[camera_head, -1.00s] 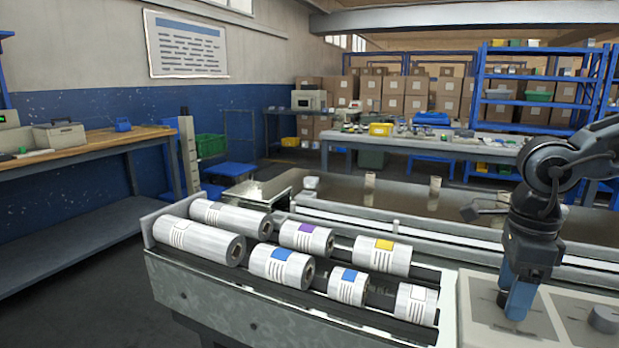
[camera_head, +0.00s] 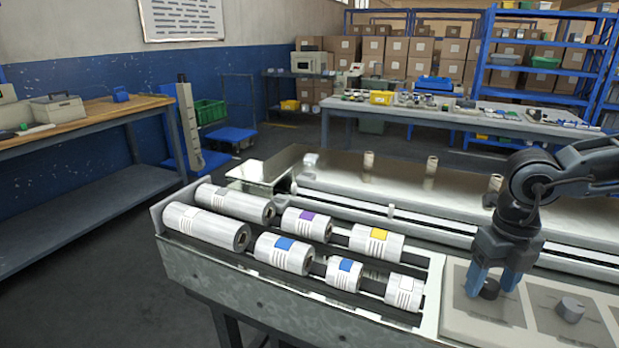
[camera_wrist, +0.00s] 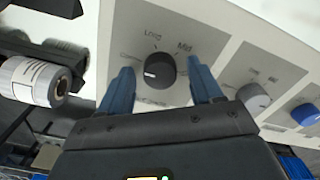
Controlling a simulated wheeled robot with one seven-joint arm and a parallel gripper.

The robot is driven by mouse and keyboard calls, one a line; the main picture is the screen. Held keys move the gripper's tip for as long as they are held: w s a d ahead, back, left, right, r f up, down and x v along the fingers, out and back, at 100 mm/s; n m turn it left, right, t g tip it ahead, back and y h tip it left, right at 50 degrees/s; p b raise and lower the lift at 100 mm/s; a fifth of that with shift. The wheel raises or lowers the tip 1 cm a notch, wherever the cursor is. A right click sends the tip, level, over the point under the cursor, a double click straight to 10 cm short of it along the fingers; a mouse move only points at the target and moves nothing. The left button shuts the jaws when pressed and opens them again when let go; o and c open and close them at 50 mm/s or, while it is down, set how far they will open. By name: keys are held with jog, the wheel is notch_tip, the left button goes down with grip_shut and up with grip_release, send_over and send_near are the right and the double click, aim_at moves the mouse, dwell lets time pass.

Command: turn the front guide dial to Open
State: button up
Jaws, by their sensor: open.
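A black dial (camera_head: 490,290) sits on the pale control panel. In the wrist view this dial (camera_wrist: 160,71) has "Long" above it and "Mid" to its upper right; its other labels are too blurred to read. Its white pointer mark faces left. My gripper (camera_head: 489,284) is open, its two blue fingers on either side of the black dial; I cannot tell whether they touch it. A grey dial (camera_wrist: 254,98) and a blue dial (camera_wrist: 304,114) sit farther right. The grey dial also shows in the head view (camera_head: 571,309). No readable label says which dial is the front guide.
A tray (camera_head: 215,272) with several labelled rolls stands left of the panel. One roll (camera_wrist: 35,80) shows at the left of the wrist view. The wrapper's long bed (camera_head: 330,173) lies behind. A workbench (camera_head: 90,125) stands at the far left, with open floor before it.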

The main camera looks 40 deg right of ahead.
aim_at(490, 284)
jog(key=m+p, duration=0.4)
jog(key=shift+r+m, duration=0.3)
jog(key=m+p, duration=0.3)
jog(key=shift+p, duration=0.35)
jog(key=m+p, duration=0.3)
jog(key=shift+m, duration=0.4)
jog(key=m+p, duration=0.2)
jog(key=m, duration=0.1)
jog(key=shift+f+m, duration=0.1)
jog(key=shift+m, duration=0.2)
notch_tip(490, 284, up, 8)
jog(key=shift+f+b, duration=0.2)
jog(key=shift+b, duration=0.55)
jog(key=w+a+r+n+t+y, duration=0.1)
jog(key=w+a+r+n+y, duration=0.1)
jog(key=w+a, duration=0.4)
jog(key=w+a+r+n+t+y, duration=0.2)
jog(key=w+a+r+y, duration=0.2)
jog(key=a, duration=0.8)
jog(key=w+a+r+n+t+y, duration=0.2)
jog(key=w+a+r, duration=0.3)
jog(key=w+a, duration=0.3)
jog(key=shift+w+a+n+y, duration=0.3)
jog(key=shift+a+n+y, duration=0.2)
jog(key=shift+a+y, duration=0.15)
